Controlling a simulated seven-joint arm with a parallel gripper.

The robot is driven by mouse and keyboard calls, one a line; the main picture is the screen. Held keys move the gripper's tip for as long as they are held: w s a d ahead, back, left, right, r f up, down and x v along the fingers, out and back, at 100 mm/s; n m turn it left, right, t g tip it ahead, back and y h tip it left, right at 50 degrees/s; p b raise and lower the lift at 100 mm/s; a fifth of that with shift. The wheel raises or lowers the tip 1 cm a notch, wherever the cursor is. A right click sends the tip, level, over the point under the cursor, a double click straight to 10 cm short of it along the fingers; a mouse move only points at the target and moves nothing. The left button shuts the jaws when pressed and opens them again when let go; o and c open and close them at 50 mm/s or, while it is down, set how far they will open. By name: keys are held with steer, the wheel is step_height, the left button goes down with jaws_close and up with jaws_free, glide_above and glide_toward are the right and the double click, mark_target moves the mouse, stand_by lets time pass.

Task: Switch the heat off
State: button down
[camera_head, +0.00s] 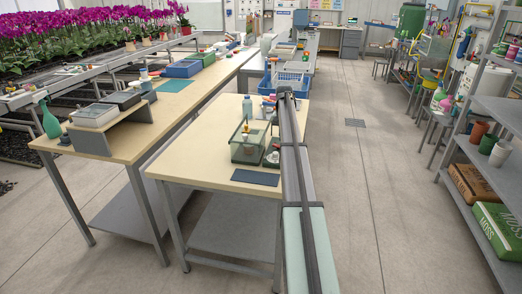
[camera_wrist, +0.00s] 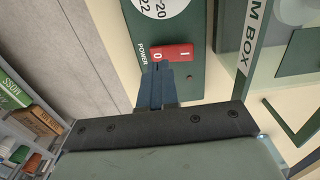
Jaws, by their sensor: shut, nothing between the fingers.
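In the wrist view a red rocker switch (camera_wrist: 171,53), marked O on its left half and I on its right, sits on a dark green panel (camera_wrist: 196,80) labelled POWER. My gripper (camera_wrist: 157,66) is shut and empty. Its fingertips are at the O half, touching it or very close; I cannot tell which. I cannot tell which half is pressed in. Beside the panel is a box with the letters "M BOX" (camera_wrist: 249,44). In the head view a clear green-framed box (camera_head: 249,143) stands on the near table; my gripper's fingers are not visible there.
A white dial face (camera_wrist: 155,8) with numbers lies just above the switch in the wrist view. In the head view a dark mat (camera_head: 255,178) lies in front of the box and a blue crate (camera_head: 268,85) behind it. The shelf of pots and moss bags (camera_head: 497,228) is at right.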

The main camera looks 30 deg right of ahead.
steer(key=shift+r, duration=1.9)
